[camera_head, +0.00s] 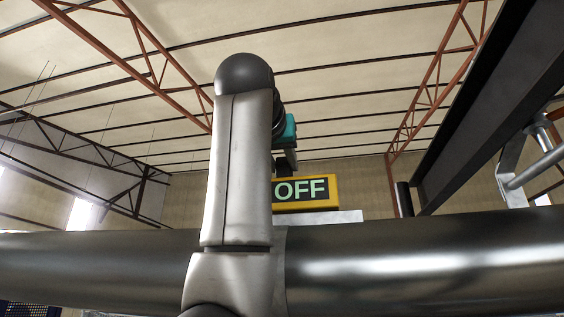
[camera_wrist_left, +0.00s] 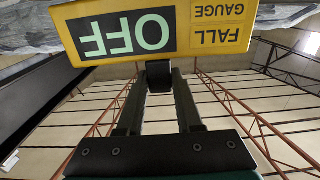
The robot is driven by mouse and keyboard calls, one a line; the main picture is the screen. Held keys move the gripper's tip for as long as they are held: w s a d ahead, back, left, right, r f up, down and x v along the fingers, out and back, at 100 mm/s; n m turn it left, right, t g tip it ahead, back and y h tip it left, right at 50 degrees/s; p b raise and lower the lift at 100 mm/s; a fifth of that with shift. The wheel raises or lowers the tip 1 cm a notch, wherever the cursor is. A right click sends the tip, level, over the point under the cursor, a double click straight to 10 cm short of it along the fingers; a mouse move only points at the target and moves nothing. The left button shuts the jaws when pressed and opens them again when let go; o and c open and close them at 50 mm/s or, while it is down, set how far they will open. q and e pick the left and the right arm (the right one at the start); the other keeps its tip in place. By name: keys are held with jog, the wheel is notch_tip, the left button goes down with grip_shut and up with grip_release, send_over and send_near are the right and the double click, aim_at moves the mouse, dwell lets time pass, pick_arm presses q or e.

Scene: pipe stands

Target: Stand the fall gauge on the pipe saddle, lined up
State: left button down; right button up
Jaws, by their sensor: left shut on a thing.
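The fall gauge (camera_head: 305,190) is a yellow box with a black display reading OFF. It appears upside down in the left wrist view (camera_wrist_left: 165,32), with FALL GAUGE printed beside the display. My left gripper (camera_wrist_left: 159,80) is shut on the black grip at the gauge's edge; in the head view my arm hides most of the gripper. The pipe saddle (camera_head: 345,216) shows as a pale grey flat edge just below the gauge, above the dark pipe. The gauge looks roughly level over it; I cannot tell whether they touch. My right gripper is not in view.
A thick dark pipe (camera_head: 430,262) runs across the whole front of the head view, behind my left arm. A dark sloping beam (camera_head: 495,95) and a grey metal bracket (camera_head: 512,165) stand at the right.

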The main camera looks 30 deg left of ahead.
pick_arm(q)
jog(key=shift+f+b, duration=0.5)
jog(key=c, duration=0.5)
grip_release()
jog(key=b+v, duration=0.3)
jog(key=v, duration=0.6)
